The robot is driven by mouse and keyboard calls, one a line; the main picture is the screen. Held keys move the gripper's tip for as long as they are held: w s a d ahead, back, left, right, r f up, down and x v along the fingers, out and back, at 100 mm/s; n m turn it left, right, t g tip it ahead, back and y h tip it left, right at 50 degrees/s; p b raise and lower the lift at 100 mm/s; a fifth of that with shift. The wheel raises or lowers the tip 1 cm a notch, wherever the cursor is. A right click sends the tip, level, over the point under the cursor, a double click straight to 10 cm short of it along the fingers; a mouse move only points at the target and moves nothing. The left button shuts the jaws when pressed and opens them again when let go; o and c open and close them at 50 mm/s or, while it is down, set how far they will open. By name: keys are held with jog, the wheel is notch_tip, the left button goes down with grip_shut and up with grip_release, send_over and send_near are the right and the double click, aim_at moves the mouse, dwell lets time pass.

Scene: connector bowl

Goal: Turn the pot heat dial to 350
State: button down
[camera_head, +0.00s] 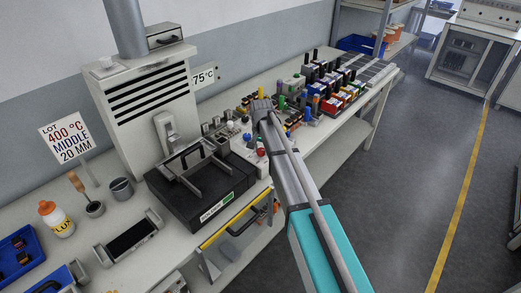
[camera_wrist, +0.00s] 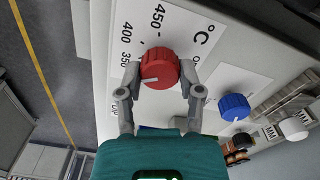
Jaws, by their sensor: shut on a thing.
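The red heat dial (camera_wrist: 159,68) is in the upper middle of the wrist view, on a white panel with a °C scale (camera_wrist: 126,34). The figures 450, 400 and 350 are readable; lower ones are partly hidden by a finger. The dial's white pointer line points left and slightly down, below the 350 figure, toward the left finger. My gripper (camera_wrist: 158,82) has one finger on each side of the dial and is shut on it. In the head view my gripper (camera_head: 262,106) is over the bench's controls; the dial cannot be made out there for sure.
A blue dial (camera_wrist: 234,107) and a white knob (camera_wrist: 293,128) are right of the red one. In the head view, a black hot plate (camera_head: 205,205) stands left of my arm, and connector bins (camera_head: 335,100) stand behind. A sign (camera_head: 66,137) reads 400 °C, MIDDLE, 20 MM.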

jog(key=shift+w, duration=0.1)
jog(key=shift+c, duration=1.3)
grip_release()
